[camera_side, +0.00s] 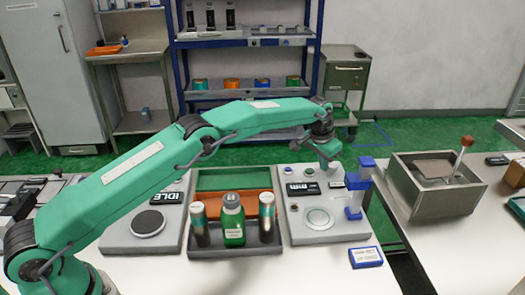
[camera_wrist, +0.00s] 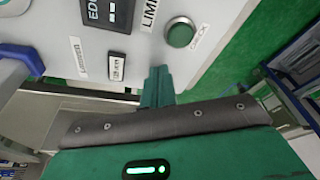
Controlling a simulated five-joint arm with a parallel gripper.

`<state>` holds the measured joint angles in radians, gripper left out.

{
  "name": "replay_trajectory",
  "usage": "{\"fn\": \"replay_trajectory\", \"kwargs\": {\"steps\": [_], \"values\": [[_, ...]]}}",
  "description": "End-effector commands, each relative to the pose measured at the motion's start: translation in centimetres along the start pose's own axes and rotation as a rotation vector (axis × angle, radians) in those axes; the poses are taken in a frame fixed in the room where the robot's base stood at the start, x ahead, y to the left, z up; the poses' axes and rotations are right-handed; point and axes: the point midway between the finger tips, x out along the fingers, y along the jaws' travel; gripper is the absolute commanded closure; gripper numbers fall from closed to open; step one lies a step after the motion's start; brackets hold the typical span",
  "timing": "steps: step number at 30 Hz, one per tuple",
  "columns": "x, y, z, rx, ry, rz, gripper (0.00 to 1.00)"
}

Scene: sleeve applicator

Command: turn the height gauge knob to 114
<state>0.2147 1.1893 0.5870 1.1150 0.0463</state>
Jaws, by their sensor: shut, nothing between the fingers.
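The height gauge station (camera_side: 297,232) is a light grey panel right of centre in the side view. It bears a blue post (camera_side: 355,200), a round pad (camera_side: 318,217), a dark display (camera_side: 302,188) and small round controls. I cannot tell which part is the knob or read its setting. My gripper (camera_side: 326,163) is over the panel's back edge, beside the blue post. In the wrist view my gripper (camera_wrist: 158,82) is shut and empty, its tips just below a green round button (camera_wrist: 180,33) on a grey panel. A small dark switch (camera_wrist: 117,66) is left of the tips.
A tray (camera_side: 235,252) with two capped cylinders and a green bottle stands left of the station. Another grey panel (camera_side: 150,243) with a display reading IDLE is farther left. A metal bin (camera_side: 425,208) is at right. A blue box (camera_side: 366,257) lies in front.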

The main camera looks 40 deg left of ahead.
Motion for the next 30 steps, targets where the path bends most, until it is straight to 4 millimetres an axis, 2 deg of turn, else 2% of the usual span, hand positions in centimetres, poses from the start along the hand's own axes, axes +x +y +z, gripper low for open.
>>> {"fn": "replay_trajectory", "kwargs": {"steps": [30], "values": [[0.0, 1.6, -0.3, 0.000, 0.004, 0.005, 1.00]]}}
